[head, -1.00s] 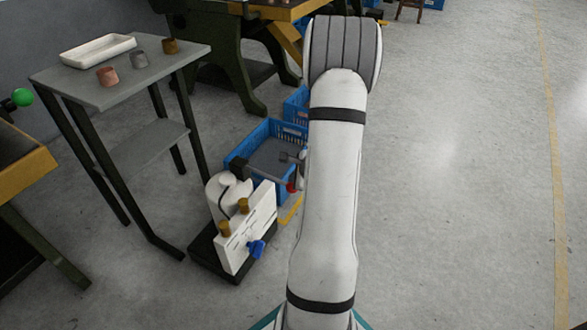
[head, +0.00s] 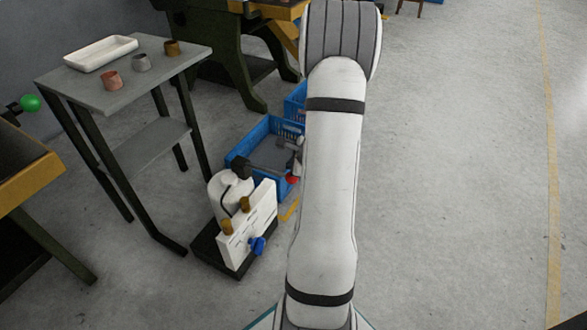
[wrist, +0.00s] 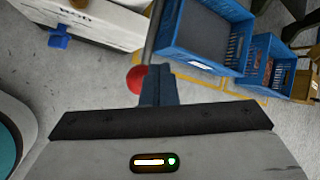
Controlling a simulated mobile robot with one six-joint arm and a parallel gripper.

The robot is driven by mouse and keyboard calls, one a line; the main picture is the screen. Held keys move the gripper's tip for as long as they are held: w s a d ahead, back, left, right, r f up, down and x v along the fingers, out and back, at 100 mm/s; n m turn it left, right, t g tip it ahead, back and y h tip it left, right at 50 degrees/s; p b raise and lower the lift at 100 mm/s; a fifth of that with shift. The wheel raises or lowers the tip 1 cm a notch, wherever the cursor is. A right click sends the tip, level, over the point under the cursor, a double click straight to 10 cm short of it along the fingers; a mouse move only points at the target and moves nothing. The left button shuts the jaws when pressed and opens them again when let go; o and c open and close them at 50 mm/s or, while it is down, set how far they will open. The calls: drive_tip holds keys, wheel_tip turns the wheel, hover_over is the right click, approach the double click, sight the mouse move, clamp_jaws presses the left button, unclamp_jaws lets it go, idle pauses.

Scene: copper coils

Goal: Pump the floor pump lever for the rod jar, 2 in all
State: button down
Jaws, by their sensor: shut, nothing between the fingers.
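The floor pump (head: 263,203) has a white body, a white cylinder and brass-coloured knobs on a black base, left of my arm. Its lever runs right from a black block (head: 241,167) to a red ball knob (head: 292,180). The fingers are shut and empty. I cannot tell if they touch the knob. No jar is identifiable.
A blue crate (head: 238,160) stands right behind the pump, with another blue crate (wrist: 268,62) beyond. A grey table (head: 120,95) at left holds a white tray (head: 100,53) and small metal coils (head: 111,80). Open floor (head: 450,200) lies to the right.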

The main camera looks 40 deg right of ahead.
drive_tip(key=shift+r, duration=0.1)
drive_tip(key=r+p, duration=0.2)
drive_tip(key=r, duration=0.1)
drive_tip(key=r+p, duration=0.1)
drive_tip(key=r, duration=0.1)
drive_tip(key=shift+w+a+p, duration=0.15)
drive_tip(key=shift+w+p, duration=0.15)
drive_tip(key=shift+p, duration=0.05)
drive_tip(key=shift+f, duration=0.1)
idle(2.4)
drive_tip(key=s+a+r+n+g+y, duration=0.1)
drive_tip(key=a+r+n+y, duration=0.1)
drive_tip(key=a+r+n, duration=0.7)
drive_tip(key=s+a+r+n+g+y, duration=0.15)
drive_tip(key=a+n, duration=0.25)
drive_tip(key=a, duration=0.9)
drive_tip(key=s+a+r+n+g+h, duration=0.2)
drive_tip(key=s+a+r+n, duration=0.1)
drive_tip(key=s+n, duration=0.3)
drive_tip(key=s+a+r+n+g+h, duration=0.1)
drive_tip(key=s+a+r+n+g, duration=0.1)
drive_tip(key=s+n, duration=0.5)
drive_tip(key=s+a+r, duration=0.1)
drive_tip(key=s+a, duration=0.1)
drive_tip(key=s, duration=0.1)
drive_tip(key=shift+a+h, duration=0.2)
drive_tip(key=shift+h, duration=0.15)
